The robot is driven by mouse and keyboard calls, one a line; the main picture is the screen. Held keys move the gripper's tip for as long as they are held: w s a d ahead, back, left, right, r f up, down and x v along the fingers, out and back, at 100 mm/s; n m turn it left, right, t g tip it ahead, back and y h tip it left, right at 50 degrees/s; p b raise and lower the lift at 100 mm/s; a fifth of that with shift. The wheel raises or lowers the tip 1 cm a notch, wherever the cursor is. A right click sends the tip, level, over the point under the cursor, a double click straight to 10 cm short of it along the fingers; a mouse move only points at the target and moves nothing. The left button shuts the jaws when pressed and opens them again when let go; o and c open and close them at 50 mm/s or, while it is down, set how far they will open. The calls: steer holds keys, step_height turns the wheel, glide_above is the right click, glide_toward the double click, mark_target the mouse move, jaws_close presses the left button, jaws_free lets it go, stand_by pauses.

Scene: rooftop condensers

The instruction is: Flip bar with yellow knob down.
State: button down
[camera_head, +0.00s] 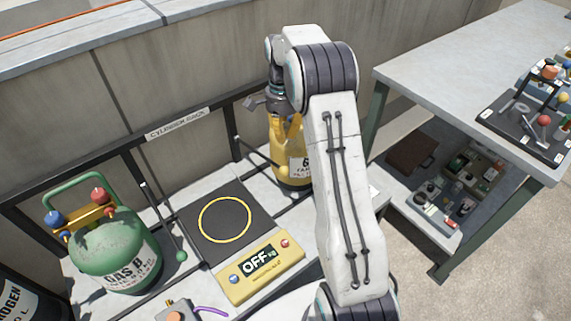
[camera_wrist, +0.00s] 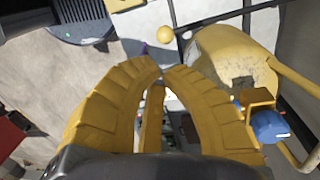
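A yellow ball knob (camera_wrist: 165,34) shows in the wrist view just beyond my fingertips, with a visible gap between them. Its bar is hard to make out there. My gripper (camera_wrist: 162,72) has yellow-orange fingers curved in until their tips nearly meet, with nothing visible held between them. In the head view my arm reaches down to the yellow cylinder (camera_head: 293,168) and covers part of it. The gripper's fingers blend with the yellow cylinder there. The yellow cylinder also shows in the wrist view (camera_wrist: 235,60), right of the knob.
A bar with a green knob (camera_head: 181,256) stands beside the green gas cylinder (camera_head: 118,252). A black pad with a yellow ring (camera_head: 212,232) and a yellow box reading OFF (camera_head: 262,267) lie on the bench. A rack rail (camera_head: 178,124) runs behind. A grey table (camera_head: 470,70) stands at right.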

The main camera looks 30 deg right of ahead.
mark_target(286, 169)
steer(key=f, duration=0.3)
steer(key=f+p, duration=0.1)
steer(key=f, duration=0.3)
steer(key=s+f, duration=0.1)
steer(key=f, duration=0.2)
steer(key=shift+a+f+p, duration=0.1)
steer(key=shift+f+p, duration=0.2)
steer(key=shift+f, duration=0.05)
steer(key=shift+f, duration=0.1)
step_height(286, 169, down, 10)
steer(key=s+b, duration=0.2)
steer(key=b, duration=0.7)
steer(key=shift+s+d, duration=0.2)
steer(key=shift+s, duration=0.15)
steer(key=shift+f, duration=0.15)
step_height(286, 169, up, 14)
steer(key=s+d+p, duration=0.1)
steer(key=s+p, duration=0.1)
steer(key=p, duration=0.1)
steer(key=shift+s, duration=0.1)
